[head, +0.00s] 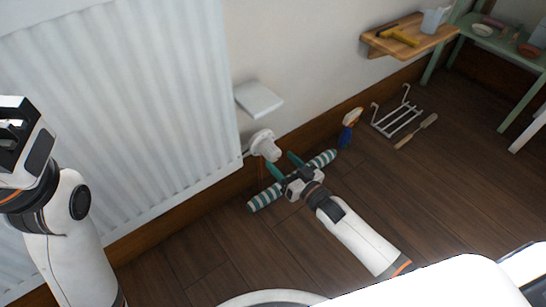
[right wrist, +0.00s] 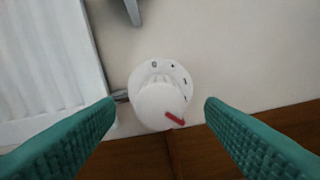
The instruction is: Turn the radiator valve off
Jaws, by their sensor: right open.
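The white radiator valve (head: 264,144) sits at the lower right corner of the white radiator (head: 130,100). In the right wrist view the round valve head (right wrist: 158,103) has a red pointer (right wrist: 175,119) toward the lower right and small marks on its collar. My right gripper (head: 282,163) is open just in front of the valve. In the wrist view its teal fingers stand either side of the valve, with visible gaps. My left gripper (head: 22,140) is raised at the left edge, in front of the radiator; its jaw opening is unclear.
A green-and-white striped roll (head: 262,199) lies on the floor beneath my right gripper. A small white shelf (head: 259,97) juts from the wall above the valve. A spray bottle (head: 349,128), white rack (head: 398,118) and wooden-handled tool (head: 417,131) are to the right.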

